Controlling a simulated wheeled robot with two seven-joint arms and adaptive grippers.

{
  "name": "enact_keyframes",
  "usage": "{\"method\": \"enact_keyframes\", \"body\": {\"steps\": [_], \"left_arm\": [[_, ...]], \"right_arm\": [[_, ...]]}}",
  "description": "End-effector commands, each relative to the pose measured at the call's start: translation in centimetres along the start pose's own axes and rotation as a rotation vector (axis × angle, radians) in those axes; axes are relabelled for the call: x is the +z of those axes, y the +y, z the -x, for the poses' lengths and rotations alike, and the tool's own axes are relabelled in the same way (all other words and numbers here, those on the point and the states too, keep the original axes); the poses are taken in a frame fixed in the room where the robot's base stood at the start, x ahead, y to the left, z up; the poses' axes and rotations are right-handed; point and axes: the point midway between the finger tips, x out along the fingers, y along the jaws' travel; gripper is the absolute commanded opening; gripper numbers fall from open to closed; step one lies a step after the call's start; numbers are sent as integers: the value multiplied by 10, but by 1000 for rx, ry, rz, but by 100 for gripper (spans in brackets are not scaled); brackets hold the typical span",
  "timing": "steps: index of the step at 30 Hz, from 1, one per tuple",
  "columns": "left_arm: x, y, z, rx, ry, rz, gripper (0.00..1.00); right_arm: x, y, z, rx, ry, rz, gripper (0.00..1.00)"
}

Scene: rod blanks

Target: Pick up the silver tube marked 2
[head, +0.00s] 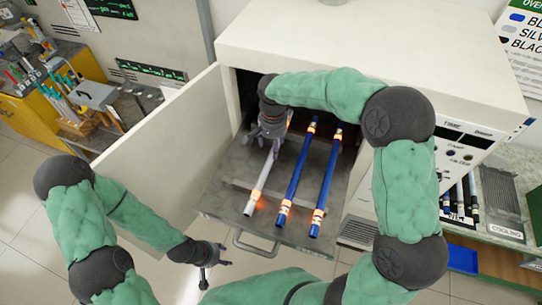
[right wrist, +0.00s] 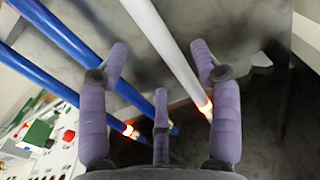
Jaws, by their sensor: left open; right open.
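A silver tube (head: 260,186) lies on the pulled-out oven tray (head: 222,201), left of two blue tubes (head: 297,172) (head: 326,182). Its near end has an orange glow; no number is legible on it. My right gripper (head: 268,135) is over the far part of the silver tube, open. In the right wrist view the silver tube (right wrist: 166,45) runs between the spread fingers (right wrist: 160,58), nearer the right one, and is not gripped. Its far end is hidden by the gripper in the head view. My left gripper (head: 212,265) is open and empty, low in front of the tray.
The open oven door (head: 165,150) stands left of the tray, and the white oven body (head: 390,75) is behind and right. A tray handle (head: 255,245) sticks out in front. At right are a rack of tubes (head: 460,203) and a cooling rack (head: 505,205).

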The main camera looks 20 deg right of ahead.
Motion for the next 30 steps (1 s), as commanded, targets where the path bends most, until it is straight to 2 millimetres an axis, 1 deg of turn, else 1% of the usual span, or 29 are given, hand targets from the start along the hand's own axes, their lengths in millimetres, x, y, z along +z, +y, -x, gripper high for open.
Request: {"method": "enact_keyframes", "body": {"steps": [5,10,13,16,22,23,24,26,27,29,30], "left_arm": [[0,1,3,0,1,0,51],[0,3,8,0,1,0,51],[0,3,9,0,1,0,51],[0,3,9,0,1,0,51],[0,3,9,0,1,0,51],[0,3,9,0,1,0,51],[0,3,9,0,1,0,51],[0,3,9,0,1,0,51],[0,3,9,0,1,0,51],[0,3,9,0,1,0,51],[0,3,9,0,1,0,51]], "right_arm": [[3,2,-14,3,-3,1,64],[6,4,-38,3,-3,0,64],[6,4,-48,2,-1,1,64],[6,3,-53,0,0,1,64],[5,3,-54,-1,1,0,64],[5,3,-54,0,0,0,61],[5,3,-54,0,0,0,50],[5,3,-54,0,0,0,33],[5,3,-54,0,0,0,22],[5,3,-54,0,0,0,5],[6,3,-54,0,0,0,2]]}}
